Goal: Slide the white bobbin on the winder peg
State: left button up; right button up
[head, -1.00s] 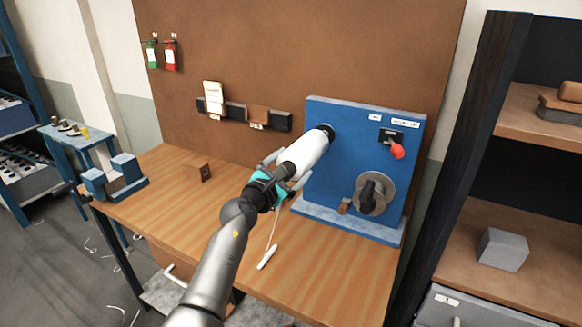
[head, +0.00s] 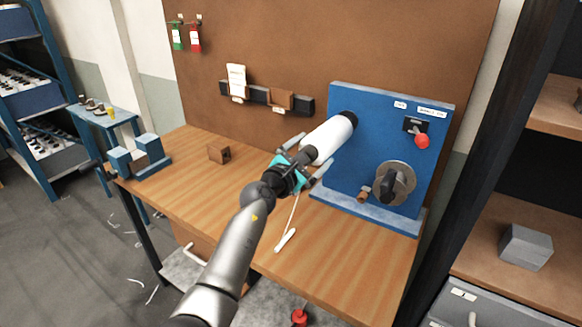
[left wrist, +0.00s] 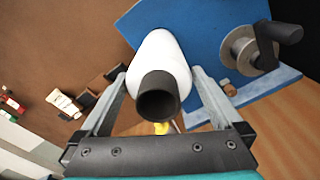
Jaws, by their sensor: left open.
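The white bobbin (head: 328,138) has black ends and juts out from the upper left of the blue winder panel (head: 365,155). Its far end meets the panel; the peg is hidden, so I cannot tell how far on it sits. In the left wrist view the bobbin (left wrist: 160,62) points its hollow black near end (left wrist: 158,95) at the camera. My left gripper (head: 304,157) is open, one finger on each side of this near end. In the left wrist view the fingers show gaps to it. My right gripper is not in view.
A grey disc with a black crank (head: 392,186) and a red-knobbed lever (head: 421,139) are on the panel. A white handle on a cord (head: 286,239) lies on the bench (head: 225,195). A small brown block (head: 219,152) and a blue stand (head: 139,157) are left.

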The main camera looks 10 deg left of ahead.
pick_arm(q)
jog(key=p+v, duration=0.2)
jog(key=v, duration=1.2)
